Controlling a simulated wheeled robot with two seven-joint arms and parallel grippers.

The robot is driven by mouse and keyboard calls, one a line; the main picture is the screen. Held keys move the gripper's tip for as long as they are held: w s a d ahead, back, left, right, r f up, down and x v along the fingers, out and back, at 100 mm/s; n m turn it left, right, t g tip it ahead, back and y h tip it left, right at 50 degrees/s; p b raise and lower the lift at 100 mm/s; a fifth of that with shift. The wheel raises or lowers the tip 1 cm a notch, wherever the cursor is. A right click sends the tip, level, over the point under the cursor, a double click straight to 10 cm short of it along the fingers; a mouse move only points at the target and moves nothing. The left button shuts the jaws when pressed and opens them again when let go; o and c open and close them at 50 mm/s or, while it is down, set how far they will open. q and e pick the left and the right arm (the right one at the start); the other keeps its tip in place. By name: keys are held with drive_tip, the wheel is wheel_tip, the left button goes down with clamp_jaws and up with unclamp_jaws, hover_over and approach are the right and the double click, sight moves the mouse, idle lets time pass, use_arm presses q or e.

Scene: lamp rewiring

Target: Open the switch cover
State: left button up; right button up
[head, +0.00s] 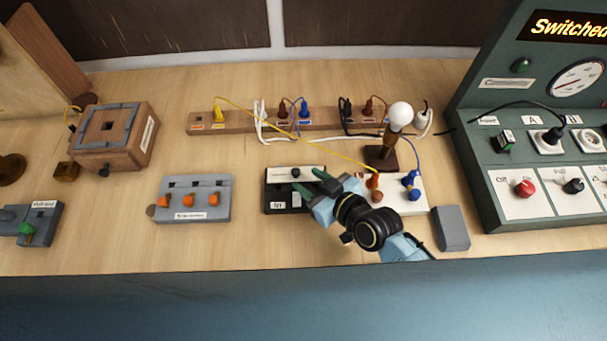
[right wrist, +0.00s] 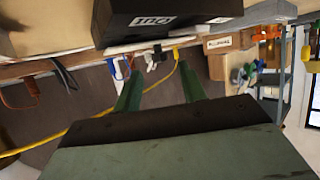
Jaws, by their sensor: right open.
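The switch unit is a low box with a white top and a black cover (head: 276,200) that carries a small white label. A dark knob (head: 295,172) stands on its white part. In the right wrist view the black labelled part (right wrist: 190,12) fills the top edge. My right gripper (head: 309,181) comes in from the lower right with its green fingers parted over the right side of the unit. Its fingers also show in the right wrist view (right wrist: 160,85), with nothing between them. Whether a finger touches the cover I cannot tell. My left gripper is out of view.
A white board with orange and blue plugs (head: 410,190) lies right of the unit, beside a lamp (head: 400,116). A wooden rail (head: 330,118) with cables runs behind. A grey block (head: 193,185) with orange pegs is at left. Bare table lies between.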

sight(296, 172)
drive_tip(key=shift+x, duration=1.1)
drive_tip(key=shift+w+a, duration=0.2)
drive_tip(key=shift+f, duration=0.1)
clamp_jaws()
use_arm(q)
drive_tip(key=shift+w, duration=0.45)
use_arm(e)
drive_tip(key=shift+w, duration=0.1)
